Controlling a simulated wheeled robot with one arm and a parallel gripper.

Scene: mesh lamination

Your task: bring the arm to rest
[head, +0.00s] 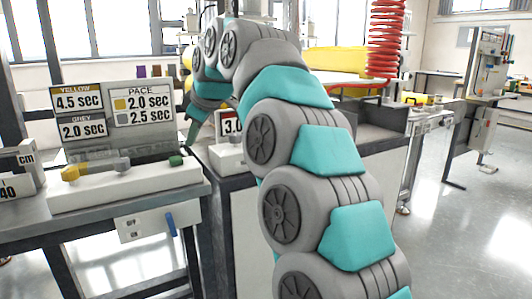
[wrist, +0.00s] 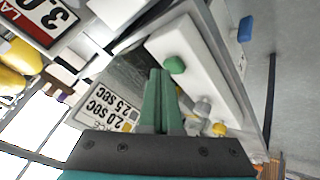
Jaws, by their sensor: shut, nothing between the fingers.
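My arm (head: 318,151), grey with teal covers, rises from the lower right and bends over to the left at the top. My gripper (head: 192,138) points down at its far end, above and a little right of a green button (head: 176,160) on a white block (head: 130,190). In the wrist view my gripper (wrist: 160,72) has its two green fingers shut together with nothing between them. The green button (wrist: 175,64) shows just beside the fingertips there. The head view shows a gap between fingertips and button.
The white block also bears a yellow knob (head: 70,173) and a grey piece (head: 120,163). A sign board (head: 110,115) with seconds values stands behind it. A "3.0" sign (head: 231,124) is partly behind my arm. A red coiled hose (head: 385,40) hangs at right. Open floor (head: 480,220) lies right.

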